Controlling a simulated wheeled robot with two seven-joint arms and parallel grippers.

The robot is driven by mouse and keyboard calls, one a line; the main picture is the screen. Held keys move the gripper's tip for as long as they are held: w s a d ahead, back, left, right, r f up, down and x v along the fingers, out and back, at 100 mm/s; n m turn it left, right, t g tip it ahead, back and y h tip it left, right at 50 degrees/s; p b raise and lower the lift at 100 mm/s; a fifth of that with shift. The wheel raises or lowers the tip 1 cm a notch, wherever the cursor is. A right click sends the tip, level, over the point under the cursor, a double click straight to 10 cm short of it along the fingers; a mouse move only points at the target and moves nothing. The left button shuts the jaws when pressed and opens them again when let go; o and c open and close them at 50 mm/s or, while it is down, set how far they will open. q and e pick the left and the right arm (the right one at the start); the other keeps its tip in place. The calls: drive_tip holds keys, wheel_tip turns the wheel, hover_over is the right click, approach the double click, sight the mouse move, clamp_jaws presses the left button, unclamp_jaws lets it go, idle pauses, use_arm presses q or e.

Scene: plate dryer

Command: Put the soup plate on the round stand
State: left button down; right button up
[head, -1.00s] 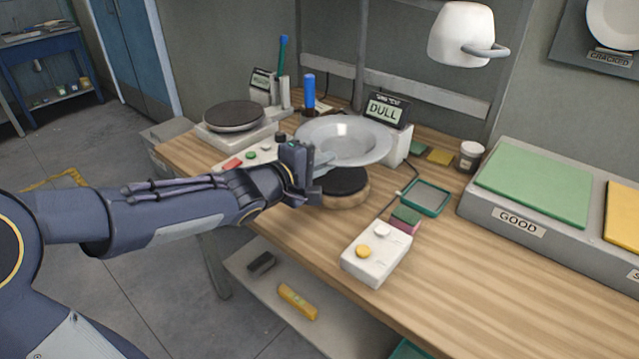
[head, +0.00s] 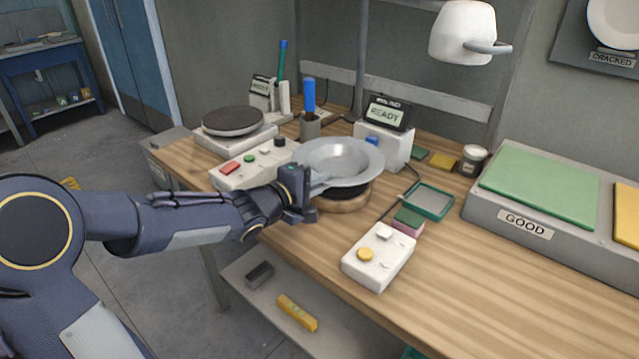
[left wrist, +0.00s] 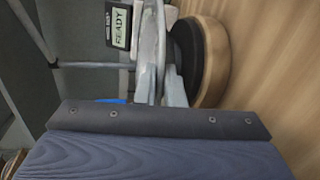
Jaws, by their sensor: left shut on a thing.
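My left gripper (head: 308,188) is shut on the near left rim of the soup plate (head: 342,160), a wide grey-white plate with a deep well. It holds the plate about level over the round stand (head: 345,203), a wooden disc with a black top. The plate hides most of the black top. In the left wrist view, the fingers (left wrist: 159,88) hold the plate (left wrist: 160,35) edge-on, close beside the stand (left wrist: 215,60). I cannot tell whether plate and stand touch. My right gripper is not in view.
A box with a READY display (head: 388,115) stands just behind the plate. A white button box (head: 378,256), a green-rimmed tray (head: 428,201) and sponges (head: 408,221) lie to the right. A control panel (head: 255,165) and a black round plate (head: 232,120) are at left. The front right tabletop is clear.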

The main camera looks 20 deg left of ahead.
use_arm(q)
drive_tip(key=c, duration=1.5)
unclamp_jaws()
drive_tip(key=shift+f, duration=0.1)
drive_tip(key=shift+c, duration=0.2)
